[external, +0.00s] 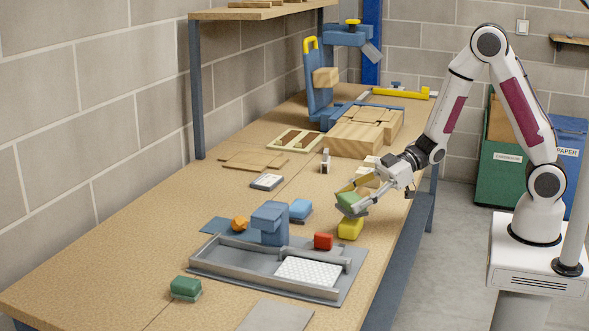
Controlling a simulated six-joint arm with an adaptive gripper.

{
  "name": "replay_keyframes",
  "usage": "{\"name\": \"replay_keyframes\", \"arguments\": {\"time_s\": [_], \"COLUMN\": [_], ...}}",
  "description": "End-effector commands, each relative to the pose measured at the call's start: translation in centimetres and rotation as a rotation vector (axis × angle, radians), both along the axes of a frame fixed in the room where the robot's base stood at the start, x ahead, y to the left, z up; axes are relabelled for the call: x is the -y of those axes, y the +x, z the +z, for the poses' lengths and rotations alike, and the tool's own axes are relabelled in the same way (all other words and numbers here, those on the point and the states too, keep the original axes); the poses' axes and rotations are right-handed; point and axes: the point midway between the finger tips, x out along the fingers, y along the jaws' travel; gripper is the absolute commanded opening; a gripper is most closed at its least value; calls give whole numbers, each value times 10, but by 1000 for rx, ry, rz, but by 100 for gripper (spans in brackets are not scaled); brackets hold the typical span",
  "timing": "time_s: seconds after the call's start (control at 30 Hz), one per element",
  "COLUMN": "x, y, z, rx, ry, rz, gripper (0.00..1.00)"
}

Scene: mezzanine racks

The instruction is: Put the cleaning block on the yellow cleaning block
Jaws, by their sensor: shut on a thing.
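My gripper (352,196) is shut on a green cleaning block (349,199) with a grey underside. It holds the block tilted, just above the yellow cleaning block (350,228), near the right edge of the bench. The held block overlaps the top of the yellow one in the picture, and I cannot tell whether they touch. The yellow block rests on the bench top. A second green block (185,287) with a pale base lies at the near left. A blue block (300,209) and a red block (323,241) are left of the yellow one.
A grey tray fixture (218,262) with a blue post (270,222) stands left and in front of the yellow block. An orange piece (240,223) is beside the post. Wooden boards (365,138) and a blue clamp stand (318,88) are farther back. The front-left bench is mostly clear.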

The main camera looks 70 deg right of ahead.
Motion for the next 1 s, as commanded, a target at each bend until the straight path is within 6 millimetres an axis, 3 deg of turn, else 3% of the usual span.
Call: {"name": "replay_keyframes", "arguments": {"time_s": [0.2,0.77,0.8,0.83,0.87,1.0], "x": [0,0,0,0,0,0], "y": [0,0,0,0,0,0], "z": [-16,-22,-22,-22,-22,-22], "rx": [-2,-1,-1,-1,0,0], "ry": [1,-1,-1,-1,0,0], "rz": [-1,0,0,0,0,0], "gripper": [33,33,60,68,72,72]}}
